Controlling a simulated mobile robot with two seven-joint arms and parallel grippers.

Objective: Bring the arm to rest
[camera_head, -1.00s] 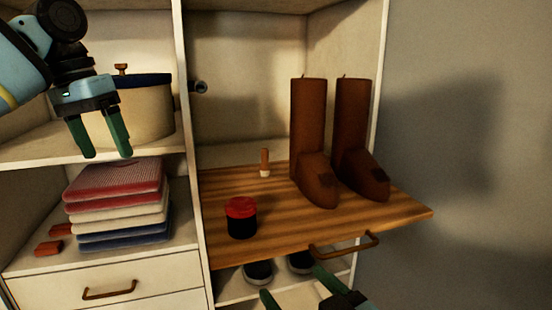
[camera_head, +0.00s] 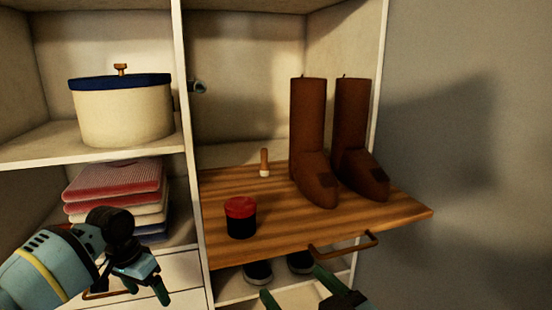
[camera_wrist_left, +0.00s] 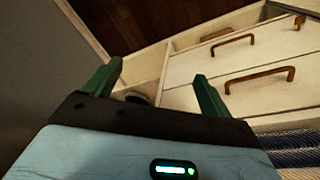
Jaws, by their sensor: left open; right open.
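My left gripper (camera_head: 146,290) is low at the left in the head view, in front of the drawers. It is open and empty, and its green fingers also show apart in the left wrist view (camera_wrist_left: 155,82). My right gripper (camera_head: 292,285) is at the bottom centre of the head view, below the wooden pull-out board (camera_head: 290,225). Its green fingers are spread with nothing visible between them, and the rest of that arm is out of frame.
The board holds brown boots (camera_head: 316,150), a red-topped black tin (camera_head: 241,217) and a small brush (camera_head: 264,163). A lidded round box (camera_head: 122,115) stands on the left shelf above folded cloths (camera_head: 113,180). Drawers (camera_wrist_left: 240,65) are near my left gripper. Shoes (camera_head: 258,273) sit below the board.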

